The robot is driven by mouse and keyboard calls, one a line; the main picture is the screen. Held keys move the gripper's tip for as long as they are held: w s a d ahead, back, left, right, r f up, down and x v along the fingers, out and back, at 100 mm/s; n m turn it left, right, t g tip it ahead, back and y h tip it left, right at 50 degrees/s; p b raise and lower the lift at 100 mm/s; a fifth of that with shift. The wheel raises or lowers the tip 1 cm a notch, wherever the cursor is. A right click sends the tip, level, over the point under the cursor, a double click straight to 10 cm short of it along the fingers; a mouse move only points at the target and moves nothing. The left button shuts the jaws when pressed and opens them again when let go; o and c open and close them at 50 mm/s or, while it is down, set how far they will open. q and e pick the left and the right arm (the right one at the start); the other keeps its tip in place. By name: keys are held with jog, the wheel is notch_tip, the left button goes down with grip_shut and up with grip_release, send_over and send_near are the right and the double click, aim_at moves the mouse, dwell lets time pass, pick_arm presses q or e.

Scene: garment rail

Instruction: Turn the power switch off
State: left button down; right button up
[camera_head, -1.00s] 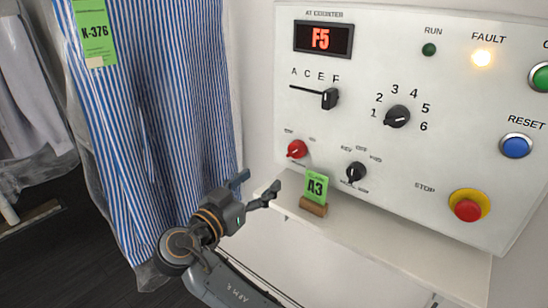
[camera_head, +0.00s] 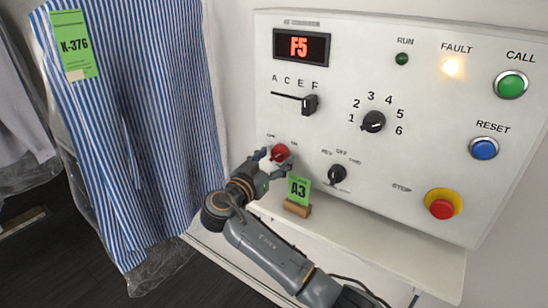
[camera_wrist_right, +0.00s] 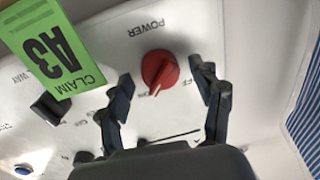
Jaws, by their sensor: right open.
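The power switch is a red rotary knob (camera_head: 281,152) at the lower left of the white control panel. My left gripper is not in view.
A green A3 claim tag (camera_head: 299,189) stands on the ledge just right of my gripper. Other knobs and buttons, including a red stop button (camera_head: 442,208), fill the panel (camera_head: 425,120). A bagged striped shirt (camera_head: 140,130) hangs at the left.

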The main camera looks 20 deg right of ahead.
jog(key=c, duration=1.1)
jog(key=shift+c, duration=0.2)
jog(key=shift+n, duration=0.4)
jog(key=n, duration=0.3)
jog(key=shift+r+p, duration=0.1)
jog(key=shift+p, duration=0.2)
jog(key=n+p, duration=0.2)
jog(key=n, duration=0.2)
jog(key=shift+r+g, duration=0.15)
jog(key=shift+g, duration=0.15)
jog(key=n+p, duration=0.3)
jog(key=n, duration=0.2)
jog(key=shift+r+g, duration=0.1)
jog(key=shift+g, duration=0.2)
jog(key=shift+a+n+g+p, duration=0.1)
jog(key=shift+n+g+p, duration=0.2)
jog(key=shift+n+p, duration=1.35)
jog(key=shift+w+n, duration=0.1)
jog(key=shift+n, duration=0.45)
